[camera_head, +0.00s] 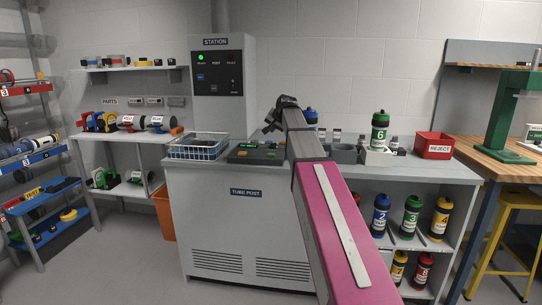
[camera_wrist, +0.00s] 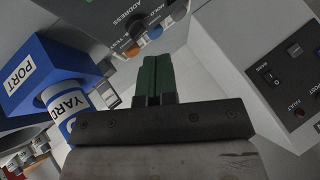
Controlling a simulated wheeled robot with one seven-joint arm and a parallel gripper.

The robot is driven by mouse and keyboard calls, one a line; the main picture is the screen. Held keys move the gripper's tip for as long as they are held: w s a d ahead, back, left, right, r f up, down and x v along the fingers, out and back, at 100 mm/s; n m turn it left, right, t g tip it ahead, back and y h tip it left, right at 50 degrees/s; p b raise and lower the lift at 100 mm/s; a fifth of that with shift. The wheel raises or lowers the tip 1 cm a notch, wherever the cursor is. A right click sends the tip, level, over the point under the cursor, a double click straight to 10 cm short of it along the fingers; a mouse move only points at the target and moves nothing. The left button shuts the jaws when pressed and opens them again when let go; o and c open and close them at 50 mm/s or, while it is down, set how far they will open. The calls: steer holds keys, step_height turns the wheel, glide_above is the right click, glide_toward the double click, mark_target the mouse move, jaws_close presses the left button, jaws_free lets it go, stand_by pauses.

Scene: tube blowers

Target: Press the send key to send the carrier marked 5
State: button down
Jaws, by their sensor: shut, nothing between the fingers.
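My gripper (camera_wrist: 152,85) shows in the wrist view with its dark green fingers shut together and empty. Its tips are close to a grey panel (camera_wrist: 118,12) lettered ADDRESS, HOLD and TEST, with an orange knob (camera_wrist: 130,46) and a blue key (camera_wrist: 156,32). I cannot tell whether the tips touch the panel. No key in view is readable as send. I cannot identify the carrier marked 5.
A wire basket (camera_head: 198,147) is left of the control box. A red REJECT bin (camera_head: 433,146) is at the counter's right. The station cabinet (camera_head: 222,90) has a lit green lamp. A blue PORT block (camera_wrist: 30,75) shows in the wrist view. Several carriers stand on shelves below.

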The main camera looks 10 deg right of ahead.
mark_target(273, 154)
steer(key=shift+f, duration=4.25)
steer(key=shift+f, duration=0.1)
steer(key=shift+f, duration=0.3)
